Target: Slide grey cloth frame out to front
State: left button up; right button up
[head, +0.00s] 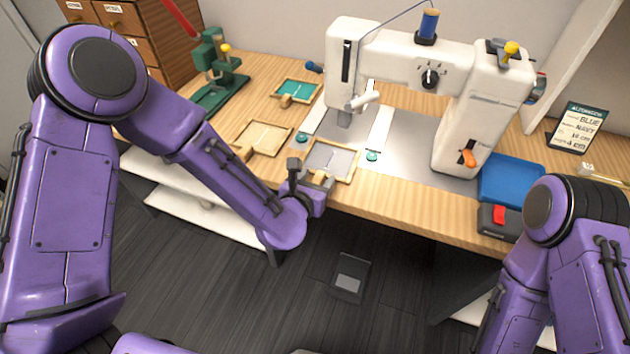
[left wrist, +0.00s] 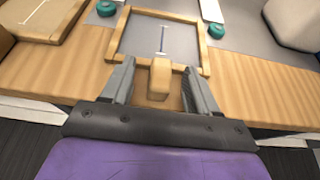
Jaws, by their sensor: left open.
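My left gripper (left wrist: 159,88) is open, one finger on each side of the handle, with gaps visible. In the head view my left gripper (head: 311,182) is at the table's front edge. My right gripper is out of view.
The white sewing machine (head: 405,65) stands behind the frame. Green discs (head: 372,156) (head: 301,138) flank it. A beige cloth frame (head: 262,137) lies to the left and a green one (head: 296,92) farther back. A blue tray (head: 512,178) is at right. Free space lies before the table.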

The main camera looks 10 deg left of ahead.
pick_arm(q)
jog(key=p+v, duration=0.5)
jog(key=v, duration=0.5)
jog(key=shift+s+p, duration=0.25)
jog(key=shift+p, duration=0.1)
jog(key=shift+a, duration=0.1)
